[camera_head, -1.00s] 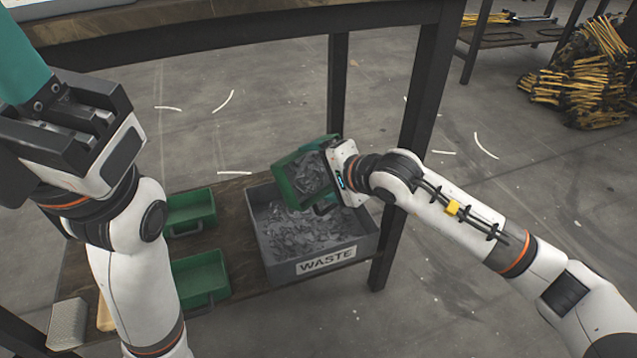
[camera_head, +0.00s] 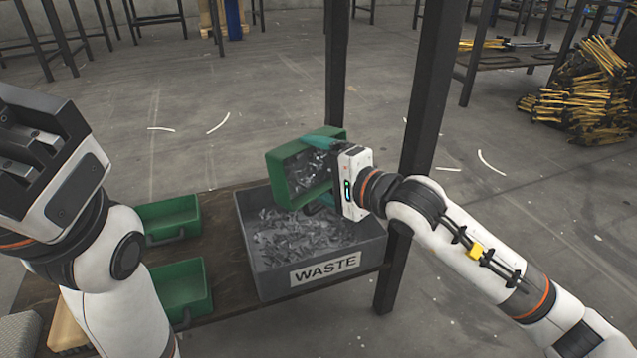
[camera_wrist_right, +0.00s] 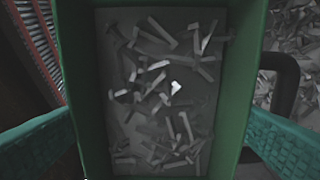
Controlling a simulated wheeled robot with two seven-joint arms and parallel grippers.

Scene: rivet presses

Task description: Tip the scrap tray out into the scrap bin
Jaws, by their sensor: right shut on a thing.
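The green scrap tray (camera_head: 272,180) is held tilted above the rear part of the grey scrap bin (camera_head: 255,250), which is labelled WASTE. Grey metal pieces lie inside the tray, and its open side shows in the head view. My right gripper (camera_head: 326,168) is shut on the tray. In the right wrist view its teal fingers press on both sides of the tray (camera_wrist_right: 72,90), and loose scrap lies over the tray floor. The bin holds a layer of similar scrap. My left gripper (camera_head: 40,150) is at the upper left, away from the tray; its fingertips are out of frame.
Two more green trays (camera_head: 168,216) (camera_head: 182,286) stand on the brown shelf (camera_head: 225,308) left of the bin. A dark table leg (camera_head: 415,150) rises behind my right wrist. A pile of yellow-handled tools (camera_head: 585,90) lies on the floor at the right.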

